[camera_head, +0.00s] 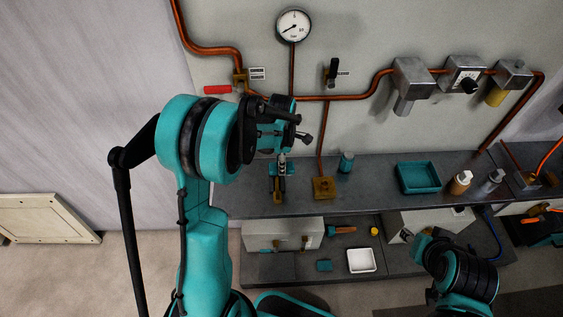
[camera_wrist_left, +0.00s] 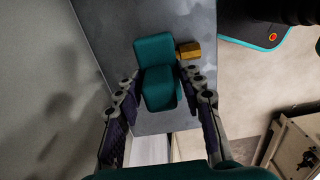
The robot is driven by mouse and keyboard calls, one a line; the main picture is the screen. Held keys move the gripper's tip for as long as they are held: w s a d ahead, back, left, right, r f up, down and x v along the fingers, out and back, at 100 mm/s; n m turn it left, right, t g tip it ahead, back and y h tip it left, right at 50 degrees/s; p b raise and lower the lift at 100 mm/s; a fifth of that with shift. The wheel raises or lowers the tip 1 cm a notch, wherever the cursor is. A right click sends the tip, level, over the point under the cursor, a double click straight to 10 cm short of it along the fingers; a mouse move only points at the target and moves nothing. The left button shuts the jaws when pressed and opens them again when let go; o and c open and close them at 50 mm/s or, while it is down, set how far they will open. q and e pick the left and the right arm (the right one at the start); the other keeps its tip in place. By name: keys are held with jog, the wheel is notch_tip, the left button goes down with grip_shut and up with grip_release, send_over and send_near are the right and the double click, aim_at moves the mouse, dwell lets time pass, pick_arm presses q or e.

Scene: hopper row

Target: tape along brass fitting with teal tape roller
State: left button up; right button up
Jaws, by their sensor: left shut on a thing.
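My left gripper (camera_head: 281,166) is over the left part of the grey bench. In the left wrist view its fingers (camera_wrist_left: 162,80) stand on both sides of the teal tape roller (camera_wrist_left: 155,62), a rounded two-part block, and it is shut on it. A small brass piece (camera_wrist_left: 188,50) shows right beside the roller; I cannot tell if they touch. In the head view a brass fitting (camera_head: 323,188) with a square base sits on the bench under a copper pipe, right of the gripper. My right gripper (camera_head: 424,243) is low at the right; its fingers are unclear.
A teal bottle (camera_head: 346,162), a teal tray (camera_head: 418,177) and two small bottles (camera_head: 461,182) stand right of the fitting. Copper pipes, a gauge (camera_head: 293,26) and a red-handled valve (camera_head: 218,90) are on the wall behind. A lower shelf holds a white tray (camera_head: 361,260).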

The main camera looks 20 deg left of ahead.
aim_at(272, 173)
pick_arm(q)
jog(key=shift+f+b, duration=0.8)
notch_tip(272, 173, down, 4)
jog(key=b, duration=0.3)
jog(key=shift+a+f+b, duration=0.1)
jog(key=shift+f+b, duration=0.15)
jog(key=shift+b, duration=0.15)
jog(key=shift+s+a+r, duration=0.15)
jog(key=shift+s+a, duration=0.15)
jog(key=shift+a, duration=0.25)
jog(key=shift+s+a+r, duration=0.15)
jog(key=shift+s+a, duration=0.1)
jog(key=shift+a, duration=0.25)
jog(key=shift+s+a, duration=0.2)
jog(key=shift+a, duration=0.2)
jog(key=shift+f, duration=0.1)
jog(key=shift+f+b, duration=0.65)
jog(key=shift+b, duration=0.05)
